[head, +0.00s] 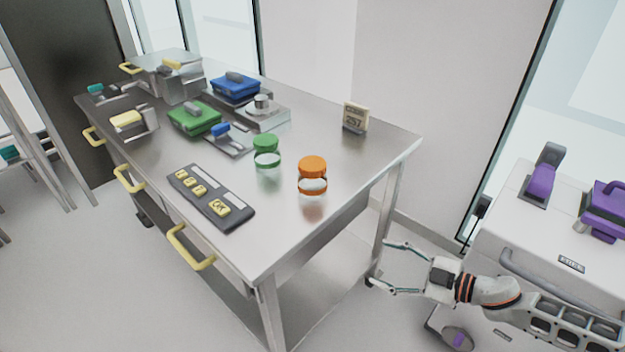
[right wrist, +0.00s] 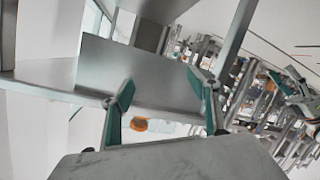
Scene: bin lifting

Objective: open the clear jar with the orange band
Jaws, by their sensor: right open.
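The clear jar with the orange band (head: 312,186) stands upright near the right front corner of the steel table, with its orange lid (head: 312,164) on top. My right gripper (head: 379,263) is open and empty. It is beyond the table's right edge, lower than the tabletop and well apart from the jar. Its two spread fingers also show in the right wrist view (right wrist: 160,82), with grey table surfaces beyond them. I cannot make out the jar for certain in that view. My left gripper does not show in the head view.
A green-lidded jar (head: 266,150) stands left of the orange one. A dark panel with yellow keys (head: 210,196) lies in front. Boxes and a scale (head: 263,113) fill the table's back left. A small display (head: 355,118) stands behind. A white cart (head: 545,225) is at right.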

